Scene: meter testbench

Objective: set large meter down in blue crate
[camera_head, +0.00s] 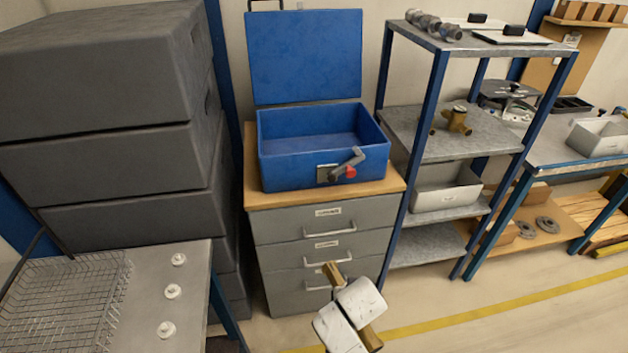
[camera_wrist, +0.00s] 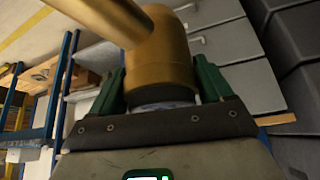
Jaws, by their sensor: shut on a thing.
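The blue crate (camera_head: 285,176) stands on the wooden top of a drawer cabinet, its lid raised at the back. Its visible inside looks empty. A grey lever with a red part sits at its front. My gripper (camera_head: 345,308) is in front of the cabinet, lower in the picture than the crate and apart from it. It is shut on the large brass meter (camera_wrist: 165,55), whose brass ends (camera_head: 331,272) stick out past the white gripper. In the wrist view the green fingers (camera_wrist: 163,88) clasp the meter's round body; its lower part is hidden.
Grey stacked cases (camera_head: 110,150) rise left of the cabinet (camera_head: 325,230). A blue-framed shelf (camera_head: 440,125) with a brass fitting (camera_head: 458,121) and grey bins stands right. A bench with a wire basket (camera_head: 65,300) is at lower left. Floor at lower right is clear.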

